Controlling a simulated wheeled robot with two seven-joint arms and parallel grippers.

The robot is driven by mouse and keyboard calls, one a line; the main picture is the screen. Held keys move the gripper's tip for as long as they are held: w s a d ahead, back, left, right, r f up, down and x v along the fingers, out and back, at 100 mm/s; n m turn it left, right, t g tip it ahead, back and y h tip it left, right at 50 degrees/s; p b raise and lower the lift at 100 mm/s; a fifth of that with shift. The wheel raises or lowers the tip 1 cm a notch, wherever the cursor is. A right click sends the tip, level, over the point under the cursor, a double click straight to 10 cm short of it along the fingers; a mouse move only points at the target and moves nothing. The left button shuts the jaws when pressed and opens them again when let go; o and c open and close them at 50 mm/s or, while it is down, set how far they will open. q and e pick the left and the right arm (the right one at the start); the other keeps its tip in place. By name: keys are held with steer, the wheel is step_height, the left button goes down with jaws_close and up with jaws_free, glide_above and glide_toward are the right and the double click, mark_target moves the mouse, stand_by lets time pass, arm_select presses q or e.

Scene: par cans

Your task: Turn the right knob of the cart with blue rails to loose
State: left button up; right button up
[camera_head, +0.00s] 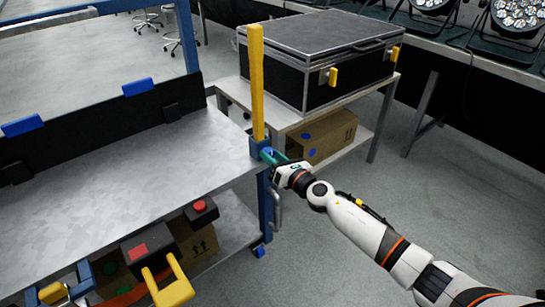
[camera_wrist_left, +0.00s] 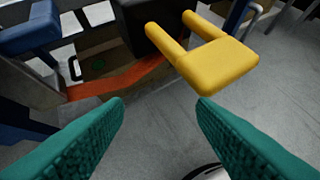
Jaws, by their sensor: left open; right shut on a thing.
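The cart with blue rails (camera_head: 187,38) fills the left of the head view, with a bare grey top. At its right front corner a blue bracket (camera_head: 257,144) sits under an upright yellow bar (camera_head: 257,80). My right gripper (camera_head: 270,155) is at this bracket, its teal fingers shut on what appears to be the right knob; the fingers hide most of it. My left gripper (camera_wrist_left: 160,103) is open and empty in the left wrist view, below and apart from a yellow U-shaped handle (camera_wrist_left: 220,62).
The yellow handle also shows below the cart top in the head view (camera_head: 170,285), near a black box with a red patch (camera_head: 140,250). A black case (camera_head: 315,60) stands on a table behind, above a cardboard box (camera_head: 325,135). Floor at the right is clear.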

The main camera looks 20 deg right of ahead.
steer(key=shift+f, duration=0.15)
steer(key=o, duration=1)
steer(key=shift+s, duration=0.1)
arm_select(q)
steer(key=shift+s+a+f+g, duration=0.1)
steer(key=shift+s+f+g, duration=0.1)
steer(key=shift+s+g, duration=0.1)
arm_select(e)
steer(key=v, duration=1.1)
steer(key=shift+s+d, duration=0.15)
steer(key=shift+s, duration=0.25)
